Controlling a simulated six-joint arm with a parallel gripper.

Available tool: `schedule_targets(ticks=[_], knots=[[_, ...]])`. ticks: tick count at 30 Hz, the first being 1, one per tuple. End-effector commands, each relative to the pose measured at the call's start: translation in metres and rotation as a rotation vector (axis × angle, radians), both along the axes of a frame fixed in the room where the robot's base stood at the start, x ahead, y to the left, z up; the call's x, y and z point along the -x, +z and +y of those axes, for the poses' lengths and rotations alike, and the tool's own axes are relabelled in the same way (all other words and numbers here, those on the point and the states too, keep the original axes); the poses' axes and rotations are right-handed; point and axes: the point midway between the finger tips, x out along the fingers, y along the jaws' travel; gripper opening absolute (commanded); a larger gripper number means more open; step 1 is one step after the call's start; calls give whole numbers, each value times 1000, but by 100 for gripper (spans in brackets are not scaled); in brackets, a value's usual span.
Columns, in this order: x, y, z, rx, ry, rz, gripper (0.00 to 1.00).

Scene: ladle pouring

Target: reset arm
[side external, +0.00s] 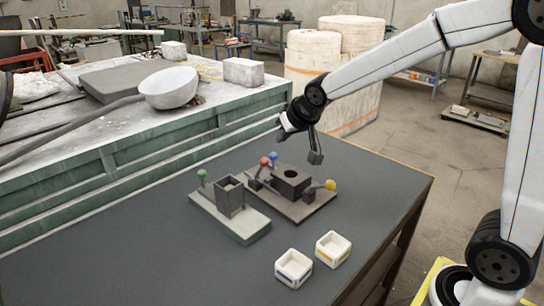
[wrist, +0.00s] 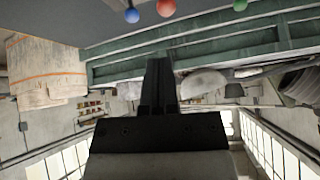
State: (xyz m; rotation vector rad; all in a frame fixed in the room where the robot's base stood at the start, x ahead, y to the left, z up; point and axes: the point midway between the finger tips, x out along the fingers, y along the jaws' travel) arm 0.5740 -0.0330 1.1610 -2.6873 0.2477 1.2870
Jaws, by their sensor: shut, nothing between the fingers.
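My gripper (side external: 283,134) is shut and empty. It hangs in the air above the dark table (side external: 130,245), up and behind the fixture with the black block (side external: 291,181), touching nothing. Its dark closed fingers (wrist: 158,65) also show in the wrist view, which is upside down. The arm reaches in from the right. A grey ladle (side external: 168,88) with a long handle lies on the green bench at the left, apart from my gripper. Its bowl also shows in the wrist view (wrist: 205,82).
A pale base with an open box (side external: 230,197) and a green-knobbed lever (side external: 201,174) stands beside the block fixture, which has red, blue and yellow knobs. Two white square cups (side external: 293,268) (side external: 333,249) stand at the front. The table's left part is clear.

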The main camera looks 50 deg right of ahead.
Motion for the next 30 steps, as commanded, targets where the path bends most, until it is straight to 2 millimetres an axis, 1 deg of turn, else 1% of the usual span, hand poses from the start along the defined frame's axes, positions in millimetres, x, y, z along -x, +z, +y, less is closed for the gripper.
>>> schedule_targets(ticks=[4, 7, 11, 14, 17, 21, 24, 27, 30], knots=[[0, 0, 0, 0, 1, 1, 0], [5, -5, 1, 1, 6, 14, 0], [21, -20, 5, 6, 27, 59, 0], [43, -40, 10, 9, 54, 119, 0], [73, -63, 16, 14, 91, 195, 0], [118, -93, 24, 17, 148, 304, 0], [148, -110, 28, 18, 183, 368, 0], [168, -121, 31, 16, 208, 413, 0], [180, -126, 32, 17, 223, 438, 0]])
